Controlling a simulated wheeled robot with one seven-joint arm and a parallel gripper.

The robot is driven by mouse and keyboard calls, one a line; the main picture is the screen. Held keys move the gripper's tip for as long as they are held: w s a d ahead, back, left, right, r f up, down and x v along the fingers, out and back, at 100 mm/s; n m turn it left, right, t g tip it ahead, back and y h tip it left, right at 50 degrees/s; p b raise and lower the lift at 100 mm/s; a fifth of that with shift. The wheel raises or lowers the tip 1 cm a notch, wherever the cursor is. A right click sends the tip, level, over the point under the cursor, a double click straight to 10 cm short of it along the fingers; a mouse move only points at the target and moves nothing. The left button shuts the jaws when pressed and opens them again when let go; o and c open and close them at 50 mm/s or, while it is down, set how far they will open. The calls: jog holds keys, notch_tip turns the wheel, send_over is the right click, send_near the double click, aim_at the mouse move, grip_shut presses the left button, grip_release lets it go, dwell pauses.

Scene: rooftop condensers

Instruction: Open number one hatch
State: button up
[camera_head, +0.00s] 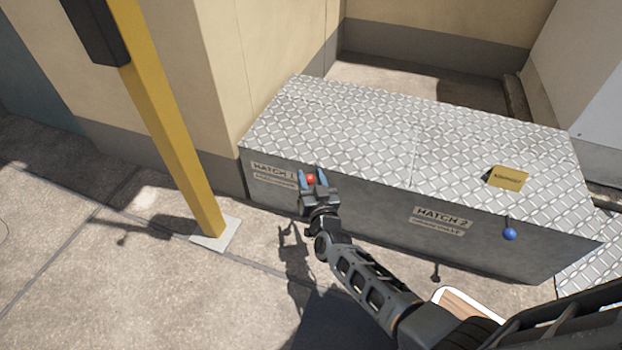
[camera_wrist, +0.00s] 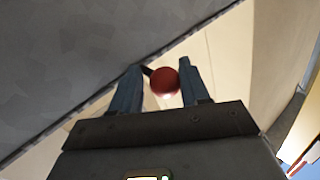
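The hatch 1 lid (camera_head: 335,125) is the left half of a silver diamond-plate top on a long grey box. It lies flat and closed. A label reading HATCH 1 (camera_head: 270,169) is on the box front. A red ball knob (camera_head: 310,180) sits at the lid's front edge, and it also shows in the wrist view (camera_wrist: 164,80) on a short dark stem. My gripper (camera_head: 313,177) is at the knob, with its blue fingers on either side of the ball. In the wrist view the fingers (camera_wrist: 160,85) are apart, with a small gap left of the ball.
The hatch 2 lid (camera_head: 490,160) is on the right, with a blue ball knob (camera_head: 510,234) and a yellow tag (camera_head: 509,178). A yellow post (camera_head: 165,120) stands left of the box. Walls rise behind and beside the box. The paving (camera_head: 90,260) at left front is clear.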

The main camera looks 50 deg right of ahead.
grip_shut()
jog(key=shift+r, duration=0.1)
